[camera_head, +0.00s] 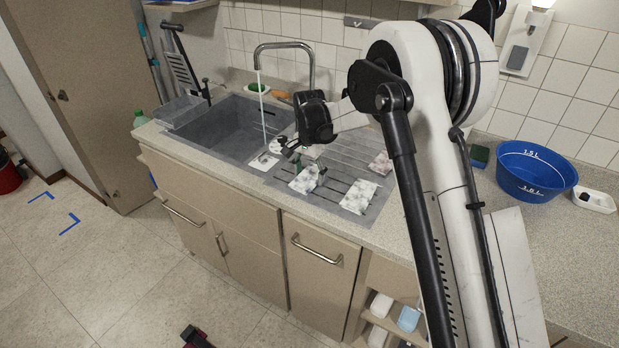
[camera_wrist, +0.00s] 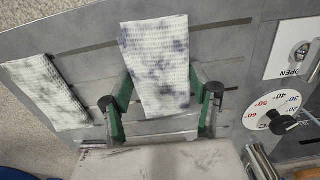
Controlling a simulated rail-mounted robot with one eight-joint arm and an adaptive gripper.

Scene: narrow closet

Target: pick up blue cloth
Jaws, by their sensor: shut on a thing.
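The blue cloth is a white cloth with blue-grey stains. In the wrist view it (camera_wrist: 158,75) lies between the green fingers of my gripper (camera_wrist: 162,75), whose tips press on its two long edges. In the head view the cloth (camera_head: 303,182) is at the front of the drainboard, below my gripper (camera_head: 312,168), partly hidden by a finger. I cannot tell if it is clear of the surface.
A grey-green stained cloth (camera_head: 358,195) and a pinkish one (camera_head: 381,162) lie on the ribbed drainboard (camera_head: 335,172). The sink (camera_head: 225,130) with running tap (camera_head: 285,46) is left. A blue bowl (camera_head: 535,172) stands right. A dial (camera_wrist: 272,108) is near the gripper.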

